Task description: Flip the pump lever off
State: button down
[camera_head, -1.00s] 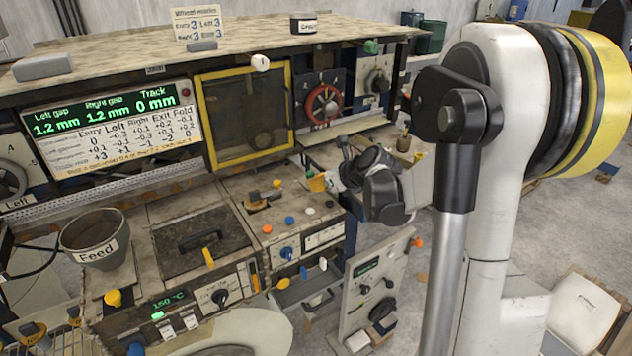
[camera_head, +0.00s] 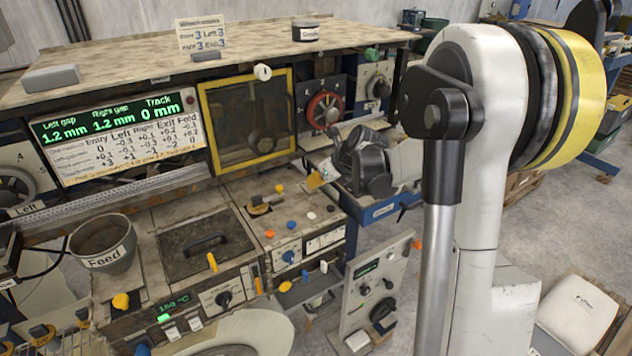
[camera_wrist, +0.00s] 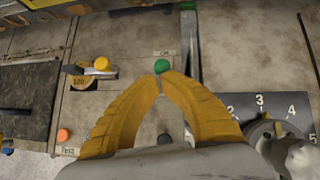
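My gripper (camera_wrist: 161,78) shows in the wrist view as two yellow fingers curving together, with the tips meeting or almost meeting. Nothing is visible between them. A green knob (camera_wrist: 162,66) with a small label sits just beyond the tips; I cannot tell whether they touch it. A yellow-topped lever (camera_wrist: 101,63) lies on the panel to the left, and an orange knob (camera_wrist: 64,135) with a blurred label is at lower left. I cannot tell which control is the pump lever. In the head view my dark wrist hides part of the panel's right end.
The control panel holds blue knobs (camera_head: 289,257) and a black-handled hatch (camera_head: 203,243). A feed cup (camera_head: 103,247) stands at the left. A yellow-framed window (camera_head: 204,120) rises behind. A numbered dial (camera_wrist: 284,140) is close to the right finger.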

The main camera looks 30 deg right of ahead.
jog(key=shift+w+r+g+p, duration=0.4)
jog(key=shift+g+p, duration=0.1)
jog(key=shift+g, duration=0.2)
jog(key=shift+w+g, duration=0.15)
jog(key=shift+g, duration=0.15)
jog(key=shift+w+a+r+p, duration=0.1)
jog(key=shift+w+r+p, duration=0.15)
jog(key=shift+w, duration=0.45)
dwell(0.3)
dwell(0.3)
jog(key=shift+s+r, duration=0.1)
jog(key=shift+s, duration=0.15)
jog(key=s+r, duration=0.1)
jog(key=s, duration=0.1)
jog(key=s+r+p, duration=0.1)
jog(key=r, duration=0.1)
jog(key=shift+s+d+p, duration=0.3)
jog(key=shift+s+d, duration=0.1)
jog(key=w+r+p+v, duration=0.1)
jog(key=v, duration=0.7)
jog(key=shift+w, duration=0.25)
